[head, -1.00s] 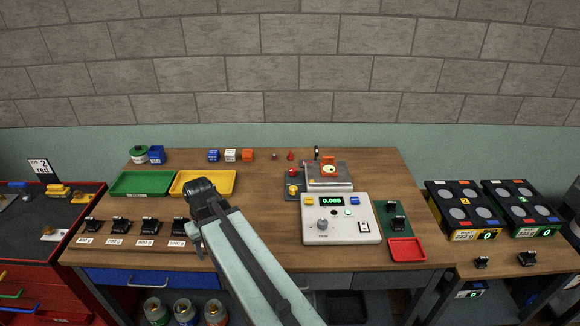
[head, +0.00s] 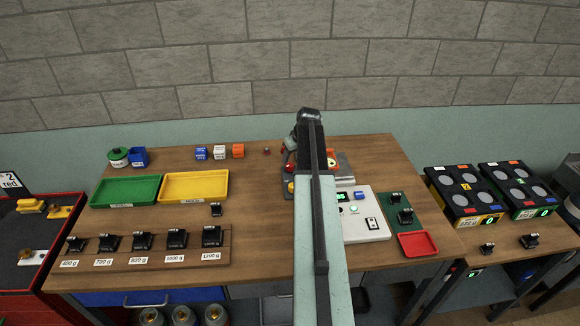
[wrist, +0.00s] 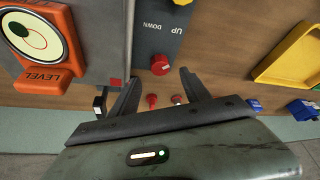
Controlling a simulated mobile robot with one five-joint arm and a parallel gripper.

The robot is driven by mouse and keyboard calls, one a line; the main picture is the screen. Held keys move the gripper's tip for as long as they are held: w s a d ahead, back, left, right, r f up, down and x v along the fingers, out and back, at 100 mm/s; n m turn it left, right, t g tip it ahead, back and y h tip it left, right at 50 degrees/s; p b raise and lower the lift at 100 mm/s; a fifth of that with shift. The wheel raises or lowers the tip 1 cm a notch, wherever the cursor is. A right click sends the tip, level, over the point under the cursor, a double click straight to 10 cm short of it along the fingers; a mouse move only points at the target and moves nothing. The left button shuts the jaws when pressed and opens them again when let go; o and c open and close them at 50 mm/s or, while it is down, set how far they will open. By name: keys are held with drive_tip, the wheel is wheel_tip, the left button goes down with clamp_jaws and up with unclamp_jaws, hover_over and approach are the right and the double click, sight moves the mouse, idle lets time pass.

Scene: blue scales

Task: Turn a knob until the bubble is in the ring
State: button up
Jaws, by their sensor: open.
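In the wrist view an orange level (wrist: 61,75) marked LEVEL sits at the upper left. Its pale round vial (wrist: 35,42) shows a dark green spot left of its middle; I cannot tell for sure how the spot lies against the ring. A grey panel (wrist: 150,35) marked UP and DOWN carries a red knob (wrist: 160,64) and a yellow knob (wrist: 178,8). My gripper (wrist: 158,78) is open and empty, its fingers either side of the red knob in the picture; contact is not clear. In the head view my arm partly hides the level (head: 332,163).
A white scale unit (head: 365,222) is partly behind my arm. Red (wrist: 151,100) pieces stand beyond the panel. A yellow tray (head: 195,187), a green tray (head: 124,192) and several black weights lie left. A red tray (head: 418,244) lies right.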

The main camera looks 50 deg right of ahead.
sight(290, 165)
drive_tip(key=b+x, duration=0.4)
drive_tip(key=x, duration=0.2)
drive_tip(key=shift+f+b, duration=0.2)
drive_tip(key=shift+b, duration=0.15)
drive_tip(key=shift+r, duration=0.15)
clamp_jaws()
drive_tip(key=shift+a, duration=0.1)
drive_tip(key=m, duration=0.2)
drive_tip(key=m+h, duration=0.1)
drive_tip(key=m, duration=0.1)
drive_tip(key=shift+w+a+m+g+h, duration=0.1)
drive_tip(key=shift+a+m+g+h, duration=0.05)
drive_tip(key=shift+m+g+h, duration=0.2)
drive_tip(key=shift+w+m+g+h, duration=0.1)
drive_tip(key=shift+m+g+h, duration=0.3)
drive_tip(key=shift+m, duration=0.9)
drive_tip(key=shift+w+m+g+h, duration=0.1)
drive_tip(key=shift+m+g+h, duration=0.25)
drive_tip(key=shift+m, duration=0.9)
